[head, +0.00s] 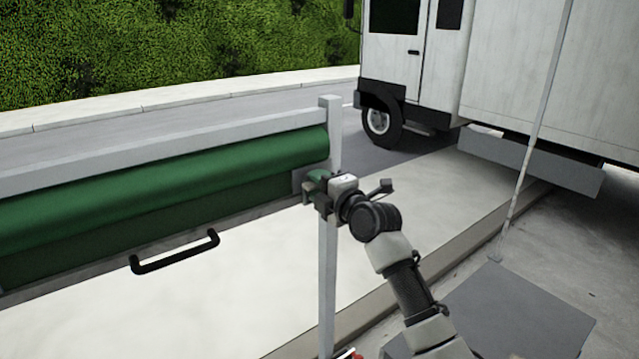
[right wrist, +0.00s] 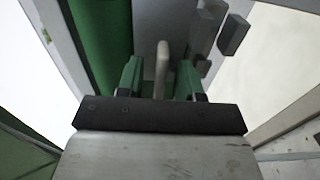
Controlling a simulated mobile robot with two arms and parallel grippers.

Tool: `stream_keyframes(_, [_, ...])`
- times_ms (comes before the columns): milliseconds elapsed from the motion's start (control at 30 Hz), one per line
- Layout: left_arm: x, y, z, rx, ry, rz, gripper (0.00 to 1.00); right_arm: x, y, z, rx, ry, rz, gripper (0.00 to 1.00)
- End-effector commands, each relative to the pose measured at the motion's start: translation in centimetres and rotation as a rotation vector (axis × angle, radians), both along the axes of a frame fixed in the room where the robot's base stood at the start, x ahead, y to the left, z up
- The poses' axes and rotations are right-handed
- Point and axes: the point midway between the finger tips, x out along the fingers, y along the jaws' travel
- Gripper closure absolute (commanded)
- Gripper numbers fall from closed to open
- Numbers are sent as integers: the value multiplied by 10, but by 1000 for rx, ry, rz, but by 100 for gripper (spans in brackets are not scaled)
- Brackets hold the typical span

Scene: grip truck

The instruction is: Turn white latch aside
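The white latch (right wrist: 162,62) is a slim upright bar in the right wrist view. My right gripper (head: 317,186) is at the upper part of the grey post (head: 328,250), by the right end of the green roll (head: 170,178). In the right wrist view, the green-tipped fingers of my right gripper (right wrist: 160,80) stand apart on either side of the latch, with a gap showing on each side. In the head view the latch is hidden or too small to make out. My left gripper is not in view.
A grey rail (head: 170,140) runs above the roll. A black handle (head: 175,252) sticks out below it. A white truck (head: 520,60) stands at the back right, and a thin pole (head: 535,130) rises at the right. Open pavement (head: 230,310) lies beyond the rack.

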Motion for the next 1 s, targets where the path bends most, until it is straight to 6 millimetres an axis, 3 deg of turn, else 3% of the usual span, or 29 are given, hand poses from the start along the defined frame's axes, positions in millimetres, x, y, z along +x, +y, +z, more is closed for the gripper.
stream_keyframes(200, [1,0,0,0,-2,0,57,0,0,0,0,0,0,64])
stream_keyframes(467, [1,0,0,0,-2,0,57,0,0,0,-1,1,0,100])
stream_keyframes(1000, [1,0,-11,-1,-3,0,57,0,-1,-3,93,70,-1,100])
